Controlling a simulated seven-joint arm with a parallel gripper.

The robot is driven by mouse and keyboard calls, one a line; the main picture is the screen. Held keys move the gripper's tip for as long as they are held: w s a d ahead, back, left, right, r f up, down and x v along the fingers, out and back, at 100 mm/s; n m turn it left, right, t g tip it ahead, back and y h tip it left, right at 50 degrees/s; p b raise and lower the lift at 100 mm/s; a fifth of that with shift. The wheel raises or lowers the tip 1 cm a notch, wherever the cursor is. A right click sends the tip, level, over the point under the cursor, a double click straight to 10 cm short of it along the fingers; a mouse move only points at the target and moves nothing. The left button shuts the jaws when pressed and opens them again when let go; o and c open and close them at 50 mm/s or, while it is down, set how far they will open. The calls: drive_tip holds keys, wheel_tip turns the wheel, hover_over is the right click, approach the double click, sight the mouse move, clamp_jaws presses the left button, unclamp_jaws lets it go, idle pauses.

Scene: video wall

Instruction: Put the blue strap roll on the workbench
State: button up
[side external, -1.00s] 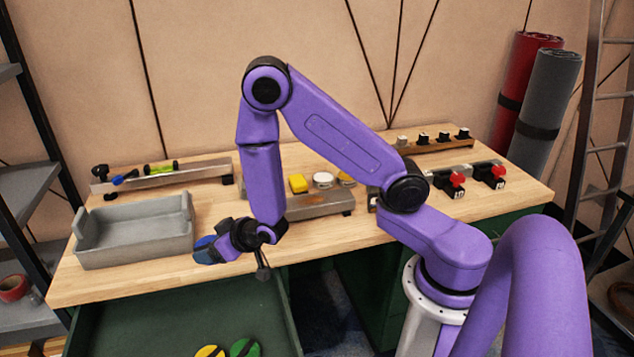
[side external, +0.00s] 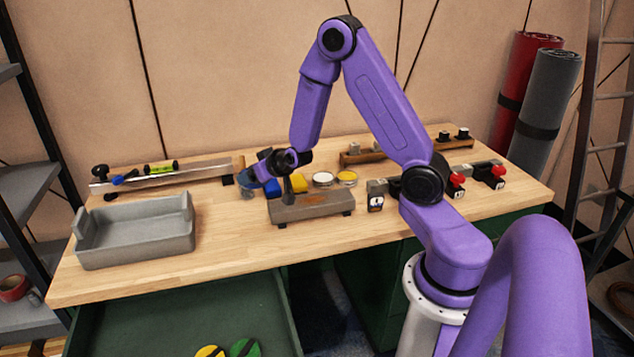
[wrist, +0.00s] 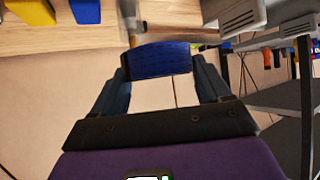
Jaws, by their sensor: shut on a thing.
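The blue strap roll (wrist: 160,61) is clamped between the two fingertips of my gripper (wrist: 162,78) in the wrist view. In the side view my gripper (side external: 252,177) is above the back middle of the wooden workbench (side external: 225,240), left of the grey stand. There the roll (side external: 243,178) is mostly hidden by the fingers. Its exact height above the bench is hard to tell.
A grey tray (side external: 135,232) stands at left. Bench between tray and stand is clear.

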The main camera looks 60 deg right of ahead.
drive_tip(key=d+f+m+g+h, duration=0.1)
drive_tip(key=d+f+m+h, duration=0.15)
drive_tip(key=d, duration=1.45)
drive_tip(key=shift+m+h, duration=0.25)
drive_tip(key=shift+m, duration=0.1)
drive_tip(key=x, duration=1.5)
drive_tip(key=shift+w+d+f, duration=0.2)
drive_tip(key=shift+f, duration=0.05)
drive_tip(key=shift+w+f, duration=0.1)
drive_tip(key=shift+f, duration=0.15)
drive_tip(key=shift+d+f, duration=0.1)
drive_tip(key=shift+f, duration=1.4)
drive_tip(key=shift+f, duration=0.15)
drive_tip(key=o, duration=1.3)
